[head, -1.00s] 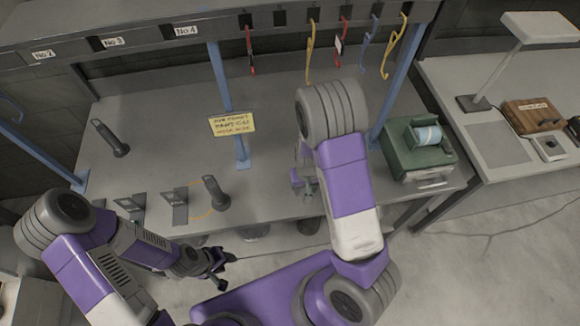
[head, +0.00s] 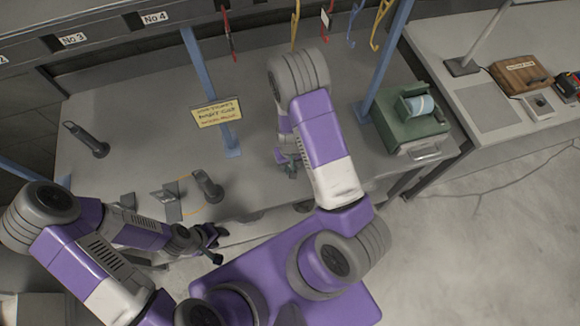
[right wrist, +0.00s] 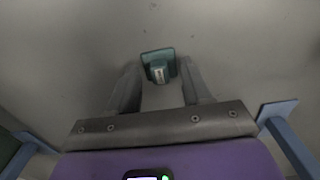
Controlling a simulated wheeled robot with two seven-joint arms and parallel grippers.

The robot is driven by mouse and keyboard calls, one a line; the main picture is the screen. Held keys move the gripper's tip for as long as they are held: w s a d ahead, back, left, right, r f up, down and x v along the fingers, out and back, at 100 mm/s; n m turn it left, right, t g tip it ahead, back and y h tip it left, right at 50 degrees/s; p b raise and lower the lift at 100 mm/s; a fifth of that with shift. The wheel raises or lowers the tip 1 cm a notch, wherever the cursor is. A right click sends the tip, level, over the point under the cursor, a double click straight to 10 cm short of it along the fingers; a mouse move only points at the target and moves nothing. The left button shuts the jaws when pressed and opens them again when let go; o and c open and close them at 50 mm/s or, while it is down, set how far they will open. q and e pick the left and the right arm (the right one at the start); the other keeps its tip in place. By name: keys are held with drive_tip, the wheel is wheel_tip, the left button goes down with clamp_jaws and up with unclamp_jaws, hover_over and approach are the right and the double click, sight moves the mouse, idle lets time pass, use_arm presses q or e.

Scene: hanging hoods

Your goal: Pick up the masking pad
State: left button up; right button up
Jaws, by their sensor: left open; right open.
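A small teal pad with a pale block on top, which looks like the masking pad (right wrist: 158,66), lies on the grey bench surface in the right wrist view. My right gripper (right wrist: 160,80) is open, with one finger on each side of the pad's near part. I cannot tell whether the fingers touch it. In the head view my right gripper (head: 291,164) is over the bench and partly hidden by its own arm, and the pad cannot be made out. My left gripper (head: 214,243) is open and empty in front of the bench's front edge.
A green box (head: 408,134) holding a blue-white roll stands at the bench's right. Blue posts (head: 212,90) rise from the bench, one with a yellow sign (head: 217,112). Dark handled tools (head: 207,186) stand to the left. Coloured hooks (head: 383,22) hang above.

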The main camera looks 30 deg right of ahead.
clamp_jaws()
idle(0.3)
